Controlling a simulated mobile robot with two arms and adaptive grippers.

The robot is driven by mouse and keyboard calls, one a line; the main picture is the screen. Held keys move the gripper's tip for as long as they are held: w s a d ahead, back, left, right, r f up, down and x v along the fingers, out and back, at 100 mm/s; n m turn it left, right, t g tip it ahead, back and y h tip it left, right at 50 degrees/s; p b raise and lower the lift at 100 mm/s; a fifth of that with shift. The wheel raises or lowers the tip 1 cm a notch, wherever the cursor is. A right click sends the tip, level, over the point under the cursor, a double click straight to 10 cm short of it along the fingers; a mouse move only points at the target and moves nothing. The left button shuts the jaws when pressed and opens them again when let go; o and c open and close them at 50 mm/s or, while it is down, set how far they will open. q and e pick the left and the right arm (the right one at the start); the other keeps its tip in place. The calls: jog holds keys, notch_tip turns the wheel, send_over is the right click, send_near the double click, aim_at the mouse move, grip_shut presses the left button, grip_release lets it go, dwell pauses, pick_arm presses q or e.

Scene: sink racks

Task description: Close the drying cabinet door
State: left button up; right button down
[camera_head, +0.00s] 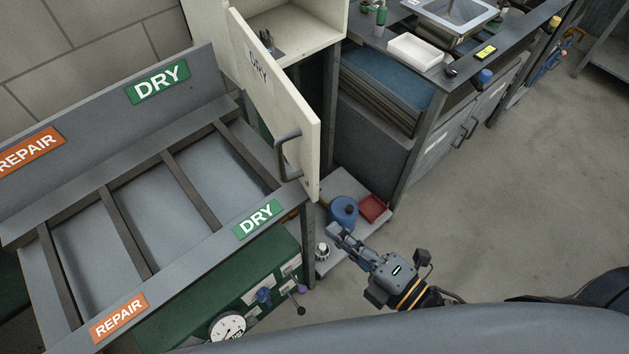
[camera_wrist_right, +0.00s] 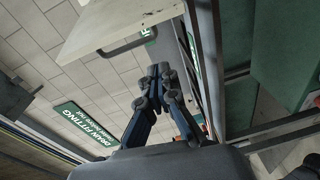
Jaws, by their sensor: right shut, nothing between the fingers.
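The drying cabinet door (camera_head: 275,100) is a cream panel marked DRY and stands open, swung out from the cream cabinet (camera_head: 300,25). Its grey handle (camera_head: 283,158) is near the lower free edge. My right gripper (camera_head: 336,233) is shut and empty, low and to the right of the door, apart from it. In the right wrist view its fingertips (camera_wrist_right: 160,70) are together, with the pale door (camera_wrist_right: 110,25) and its handle (camera_wrist_right: 125,48) above them. My left gripper is not in view.
A slotted grey rack (camera_head: 140,210) with DRY and REPAIR labels lies left of the door. A low shelf holds a blue container (camera_head: 343,212) and a red tray (camera_head: 374,208) near my right gripper. A sink counter (camera_head: 430,60) stands at the right. Open floor (camera_head: 490,210) lies beyond.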

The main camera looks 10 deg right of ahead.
aim_at(315, 188)
jog(key=shift+n+y, duration=0.4)
jog(key=shift+n, duration=0.1)
jog(key=shift+w+a+r+p, duration=0.55)
jog(key=shift+w+p, duration=0.3)
jog(key=shift+w, duration=0.55)
jog(key=shift+w+a+r+p, duration=0.5)
jog(key=shift+w+p, duration=0.35)
jog(key=shift+w, duration=0.6)
jog(key=shift+w+a+r+p, duration=0.55)
jog(key=shift+w+p, duration=0.3)
jog(key=shift+w, duration=0.55)
jog(key=shift+d, duration=0.1)
